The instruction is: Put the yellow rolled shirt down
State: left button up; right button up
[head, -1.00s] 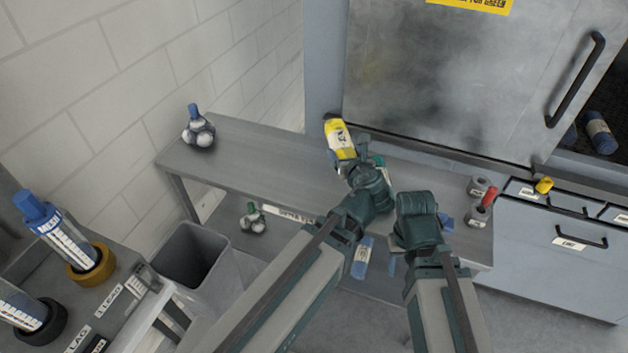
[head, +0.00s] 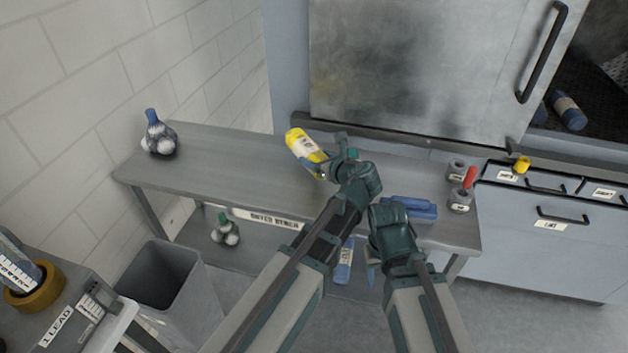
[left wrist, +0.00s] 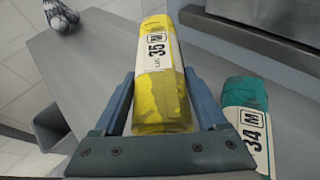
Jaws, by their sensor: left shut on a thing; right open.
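The yellow rolled shirt (head: 300,143) has a white label band and is held in my left gripper (head: 322,169) over the upper shelf of the grey bench (head: 225,171). In the left wrist view the yellow rolled shirt (left wrist: 156,90) lies between both fingers of my left gripper (left wrist: 168,105), its label reading 35 M. Whether it touches the bench top I cannot tell. A teal rolled shirt (left wrist: 245,110), labelled 34 M, lies on the bench just right of it. My right gripper (head: 375,275) is low at the bench's front, its fingers mostly hidden by its wrist.
Blue rolled cloth (head: 412,207) lies on the right part. A grey bin (head: 165,283) stands below.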

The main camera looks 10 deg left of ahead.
aim_at(316, 182)
pick_arm(q)
jog(key=shift+f+b, duration=2.2)
jog(key=shift+f, duration=0.55)
jog(key=shift+r, duration=0.15)
jog(key=o, duration=1.1)
jog(key=shift+f, duration=0.2)
jog(key=o, duration=0.4)
jog(key=shift+r, duration=0.1)
